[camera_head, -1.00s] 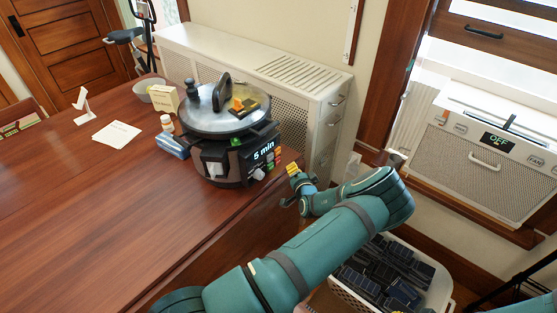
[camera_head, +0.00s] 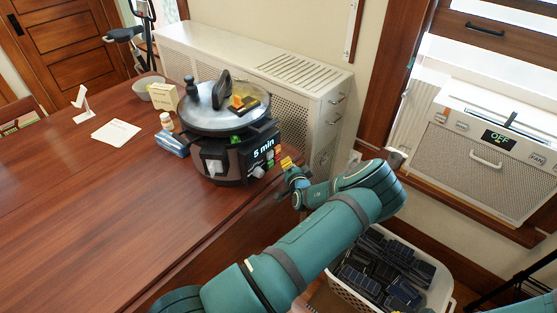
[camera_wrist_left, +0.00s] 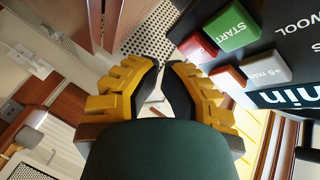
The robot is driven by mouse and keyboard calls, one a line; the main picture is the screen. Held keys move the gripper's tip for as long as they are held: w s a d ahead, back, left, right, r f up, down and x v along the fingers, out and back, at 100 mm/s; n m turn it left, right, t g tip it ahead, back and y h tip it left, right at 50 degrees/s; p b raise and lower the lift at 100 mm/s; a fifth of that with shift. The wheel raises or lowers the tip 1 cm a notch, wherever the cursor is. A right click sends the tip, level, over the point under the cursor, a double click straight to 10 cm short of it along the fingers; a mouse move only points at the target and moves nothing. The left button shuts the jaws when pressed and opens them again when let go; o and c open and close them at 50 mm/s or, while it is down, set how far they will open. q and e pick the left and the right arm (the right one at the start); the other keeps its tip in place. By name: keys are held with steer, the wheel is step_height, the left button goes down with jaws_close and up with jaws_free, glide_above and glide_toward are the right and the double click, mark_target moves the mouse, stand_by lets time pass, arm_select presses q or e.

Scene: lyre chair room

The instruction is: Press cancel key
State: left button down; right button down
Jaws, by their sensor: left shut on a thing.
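The dark multicooker (camera_head: 222,165) stands near the table's right edge, its display reading "5 min". The gripper also shows in the head view (camera_head: 289,166), close to the panel's right end. My right gripper is out of view.
The wooden table (camera_head: 90,215) is mostly clear on the left. A small bottle (camera_head: 167,121) and blue packet (camera_head: 172,144) lie beside the cooker. A white radiator cover (camera_head: 300,85) stands behind. A white basket (camera_head: 437,290) of dark panels stands below my arm.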

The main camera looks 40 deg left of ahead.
arm_select(q)
steer(key=shift+a, duration=0.2)
stand_by(0.7)
steer(key=shift+a+b, duration=0.25)
steer(key=shift+b, duration=0.1)
steer(key=shift+w+a, duration=0.1)
steer(key=shift+a, duration=0.3)
stand_by(0.6)
steer(key=shift+d, duration=0.15)
steer(key=shift+d+b, duration=0.45)
steer(key=shift+d, duration=0.25)
steer(key=shift+s+d+b, duration=0.15)
steer(key=shift+d+b, duration=0.05)
steer(key=shift+d, duration=1.05)
steer(key=shift+s+d+b, duration=0.1)
steer(key=shift+d+b, duration=0.1)
steer(key=shift+d, duration=1.05)
